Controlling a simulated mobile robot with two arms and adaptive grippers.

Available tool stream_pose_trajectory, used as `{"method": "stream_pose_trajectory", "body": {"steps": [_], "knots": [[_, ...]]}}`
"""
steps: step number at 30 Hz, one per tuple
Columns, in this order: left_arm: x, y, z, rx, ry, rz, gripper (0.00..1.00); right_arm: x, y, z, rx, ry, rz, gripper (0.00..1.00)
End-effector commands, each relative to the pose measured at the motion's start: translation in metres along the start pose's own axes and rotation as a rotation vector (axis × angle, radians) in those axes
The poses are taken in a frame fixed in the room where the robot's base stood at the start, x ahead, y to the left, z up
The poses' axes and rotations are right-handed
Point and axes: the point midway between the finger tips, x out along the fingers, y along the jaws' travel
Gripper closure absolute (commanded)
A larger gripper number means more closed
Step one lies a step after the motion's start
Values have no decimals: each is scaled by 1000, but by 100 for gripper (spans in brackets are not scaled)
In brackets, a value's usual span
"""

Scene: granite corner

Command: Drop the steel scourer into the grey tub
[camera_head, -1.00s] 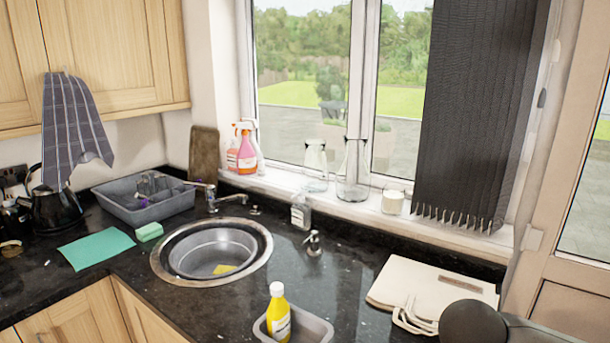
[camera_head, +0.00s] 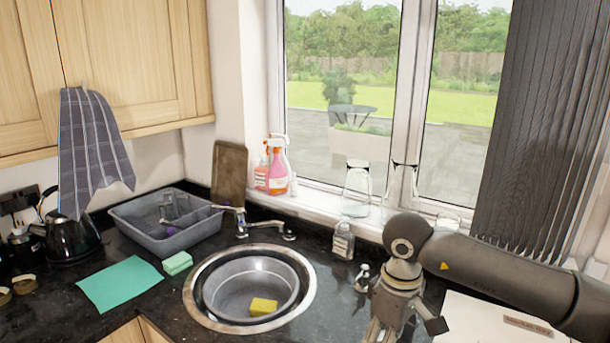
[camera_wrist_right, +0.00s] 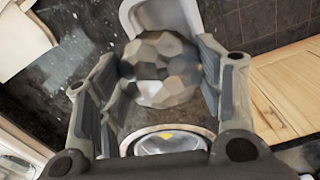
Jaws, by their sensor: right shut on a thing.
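The steel scourer (camera_wrist_right: 162,68) is a grey, faceted ball in the right wrist view. My right gripper (camera_head: 380,333) is shut on it, with a finger on each side. In the head view this gripper points down at the bottom edge, right of the sink, and the scourer is out of sight. A grey rectangular tub (camera_head: 150,238) stands on the counter at the back left, with dishes in it. A paler small tub (camera_wrist_right: 185,12) shows partly behind the scourer in the wrist view. My left gripper is not in view.
The round sink (camera_head: 199,313) holds a yellow sponge (camera_head: 263,306). A green cloth (camera_head: 120,284) and green sponge (camera_head: 177,263) lie left of it. The tap (camera_head: 242,222), small bottle (camera_head: 343,242) and soap dispenser (camera_head: 362,275) stand behind and right of the sink.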

Motion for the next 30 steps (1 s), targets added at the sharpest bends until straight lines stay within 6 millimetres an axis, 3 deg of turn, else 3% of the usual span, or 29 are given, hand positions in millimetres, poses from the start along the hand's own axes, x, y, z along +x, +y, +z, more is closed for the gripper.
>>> {"method": "stream_pose_trajectory", "body": {"steps": [5, 10, 21, 30], "knots": [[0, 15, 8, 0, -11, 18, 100, 1, 2, -3, -21, 0, 2, 53], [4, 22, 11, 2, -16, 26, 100, 16, 2, -2, -21, -2, 2, 53], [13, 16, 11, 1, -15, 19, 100, 54, 2, -2, -20, -1, 2, 53], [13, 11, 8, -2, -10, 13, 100, 57, 2, -2, -19, 0, 2, 53]]}}
